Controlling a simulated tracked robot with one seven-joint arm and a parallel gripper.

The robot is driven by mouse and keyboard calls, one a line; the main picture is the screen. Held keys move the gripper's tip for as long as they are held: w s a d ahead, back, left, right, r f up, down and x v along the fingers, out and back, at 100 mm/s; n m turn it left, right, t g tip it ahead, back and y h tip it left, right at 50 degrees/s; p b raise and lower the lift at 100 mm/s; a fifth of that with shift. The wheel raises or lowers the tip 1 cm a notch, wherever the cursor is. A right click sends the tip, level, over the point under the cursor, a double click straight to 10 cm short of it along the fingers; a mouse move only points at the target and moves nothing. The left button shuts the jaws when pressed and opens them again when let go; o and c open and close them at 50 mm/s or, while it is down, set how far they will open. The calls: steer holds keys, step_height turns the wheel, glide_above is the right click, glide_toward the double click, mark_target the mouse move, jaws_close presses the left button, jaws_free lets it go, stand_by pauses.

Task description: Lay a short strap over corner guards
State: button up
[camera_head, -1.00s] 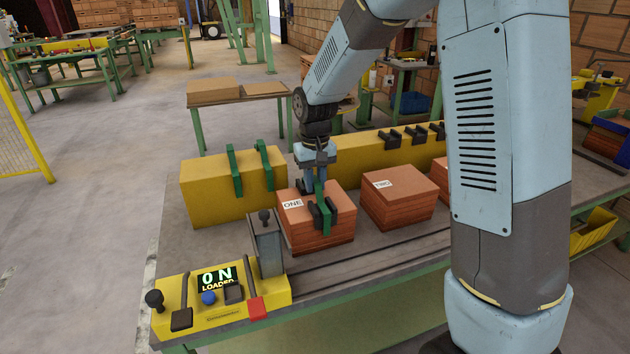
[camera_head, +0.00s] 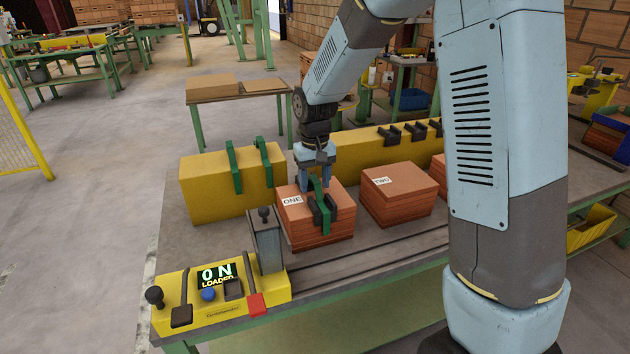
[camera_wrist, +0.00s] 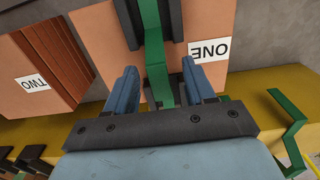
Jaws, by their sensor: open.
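Box ONE (camera_head: 296,222) is a reddish-brown stack with a white label; it also shows in the wrist view (camera_wrist: 100,35). A green strap (camera_head: 321,215) lies across its top and bends down the near side. The strap passes between black corner guards (camera_head: 331,208) at the near top edge. In the wrist view the strap (camera_wrist: 153,50) runs up between the dark near guards (camera_wrist: 175,18); the far guard (camera_wrist: 190,88) is partly hidden by my fingers. My gripper (camera_head: 317,184) is open over the far part of the strap, one finger (camera_wrist: 126,92) on each side.
Two more green straps (camera_head: 233,168) hang on the yellow block at the left. Several black guards (camera_head: 389,136) sit on the yellow rail behind. Box TWO (camera_head: 398,195) stands to the right. A grey post (camera_head: 267,245) and a yellow control panel (camera_head: 190,318) reading "ON LOADED" stand in front.

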step_height(320, 180, up, 14)
steer(key=shift+f, duration=0.15)
stand_by(0.6)
steer(key=s+d+r+m+t, duration=0.1)
steer(key=s+d+r+t, duration=0.2)
steer(key=s+d+r, duration=0.6)
steer(key=s+d+f+m+t, duration=0.1)
steer(key=s+d, duration=0.4)
steer(key=s, duration=0.3)
steer(key=s+d+f+m+t, duration=0.1)
steer(key=s+d, duration=0.4)
steer(key=s, duration=0.3)
steer(key=shift+s+f+t, duration=0.15)
steer(key=shift+s+t, duration=0.15)
steer(key=shift+s, duration=0.05)
